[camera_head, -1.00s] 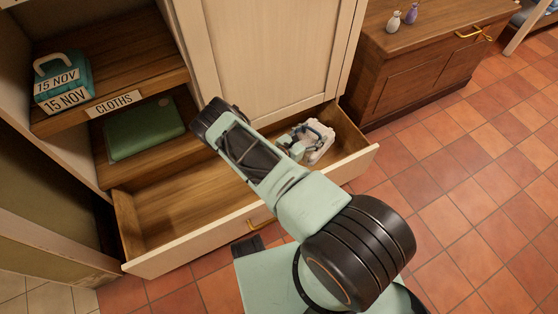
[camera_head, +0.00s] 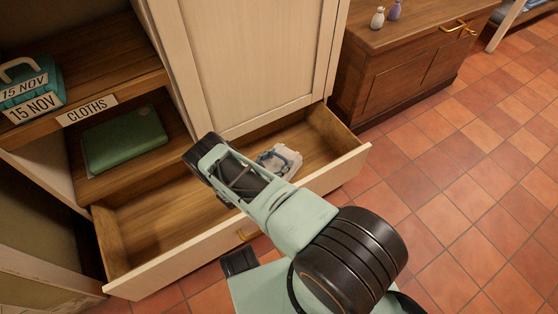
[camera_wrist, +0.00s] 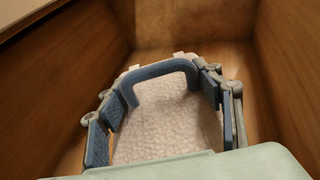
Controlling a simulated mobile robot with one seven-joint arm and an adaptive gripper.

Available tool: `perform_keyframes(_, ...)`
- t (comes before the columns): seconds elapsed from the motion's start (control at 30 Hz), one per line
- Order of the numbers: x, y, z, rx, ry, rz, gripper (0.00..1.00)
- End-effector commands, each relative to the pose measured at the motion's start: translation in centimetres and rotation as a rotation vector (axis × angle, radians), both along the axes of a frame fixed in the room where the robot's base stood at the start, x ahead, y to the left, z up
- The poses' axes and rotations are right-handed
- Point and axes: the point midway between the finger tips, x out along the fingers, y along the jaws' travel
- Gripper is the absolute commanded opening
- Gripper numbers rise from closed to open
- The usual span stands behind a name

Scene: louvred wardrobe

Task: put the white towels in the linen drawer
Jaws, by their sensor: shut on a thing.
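The white towels (camera_wrist: 165,130) form a pale, textured bundle with a blue-grey arched handle in the wrist view. The bundle also shows in the head view (camera_head: 291,157), inside the outline of the open drawer (camera_head: 180,263), towards its right part. My gripper (camera_wrist: 165,108) is shut on the bundle, with blue finger pads on both sides of it. My gripper also shows in the head view (camera_head: 275,160), partly hidden by my arm. The drawer is pulled out, with wooden walls around the bundle. Whether the bundle touches the drawer floor I cannot tell.
Above the drawer's left part, a shelf labelled CLOTHS (camera_head: 87,110) bears a teal box (camera_head: 30,92) marked 15 NOV. A green folded thing (camera_head: 124,139) lies below. The drawer's left part is empty. A brown cabinet (camera_head: 400,80) stands right.

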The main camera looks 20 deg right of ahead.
Motion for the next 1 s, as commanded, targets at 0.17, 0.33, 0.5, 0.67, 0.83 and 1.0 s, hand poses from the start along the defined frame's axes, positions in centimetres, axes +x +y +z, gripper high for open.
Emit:
perform_keyframes(0.17, 0.1, 0.0, 0.3, -0.001, -0.003, 0.000, 0.06)
perform_keyframes(0.33, 0.1, 0.0, -0.2, -0.001, -0.004, 0.000, 0.06)
perform_keyframes(0.5, 0.1, 0.0, -0.7, -0.001, -0.003, 0.000, 0.06)
perform_keyframes(0.67, 0.1, 0.0, -0.9, -0.001, -0.004, 0.000, 0.06)
perform_keyframes(0.83, 0.1, 0.0, -1.0, 0.000, -0.002, -0.001, 0.78)
perform_keyframes(1.0, 0.1, 0.0, -1.0, 0.000, -0.002, -0.001, 0.78)
